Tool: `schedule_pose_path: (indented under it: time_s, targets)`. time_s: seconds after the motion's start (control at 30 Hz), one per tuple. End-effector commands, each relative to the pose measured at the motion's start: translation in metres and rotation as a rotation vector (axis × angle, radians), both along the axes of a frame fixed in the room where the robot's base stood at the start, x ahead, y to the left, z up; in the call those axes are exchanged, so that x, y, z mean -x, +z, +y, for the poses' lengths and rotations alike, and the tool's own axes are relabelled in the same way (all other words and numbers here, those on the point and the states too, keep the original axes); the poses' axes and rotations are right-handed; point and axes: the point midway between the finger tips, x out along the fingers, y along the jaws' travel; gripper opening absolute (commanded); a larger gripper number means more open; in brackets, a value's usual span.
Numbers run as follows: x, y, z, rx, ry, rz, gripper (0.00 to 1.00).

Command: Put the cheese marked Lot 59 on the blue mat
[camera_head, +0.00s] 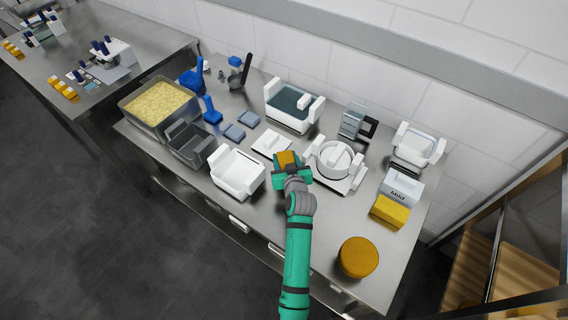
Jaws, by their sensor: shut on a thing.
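My gripper (289,167) is shut on a small orange-yellow block (287,158), which looks like a piece of cheese. The block is partly hidden by the gripper, and no lot mark can be read on it. A white square (270,143) lies just left of and beyond the gripper. Two small blue-grey squares (234,132) (249,119) lie further left on the steel table; I cannot tell whether either is the blue mat. A yellow block (390,211) lies in front of a white box marked "Mild" (402,187). A large orange cheese wheel (358,257) stands at the front right.
A white press with a round mould (333,160) stands close right of my gripper. A white tub (238,174) and a dark grey tub (191,144) stand to the left, with a tray of yellow curds (159,105) beyond. A white-rimmed basin (289,105) stands at the back.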

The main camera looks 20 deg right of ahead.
Motion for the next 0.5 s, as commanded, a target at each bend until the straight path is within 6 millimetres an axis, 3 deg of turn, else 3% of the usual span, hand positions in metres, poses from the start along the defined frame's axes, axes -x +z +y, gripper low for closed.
schedule_pose_path:
  time_s: [0.17, 0.37, 0.5]
  targets:
    - [-0.007, -0.008, 0.004, 0.000, 0.001, -0.001, 0.13]
    - [-0.006, -0.034, 0.003, 0.000, 0.000, 0.000, 0.13]
    - [-0.006, -0.037, 0.003, 0.001, -0.001, -0.002, 0.13]
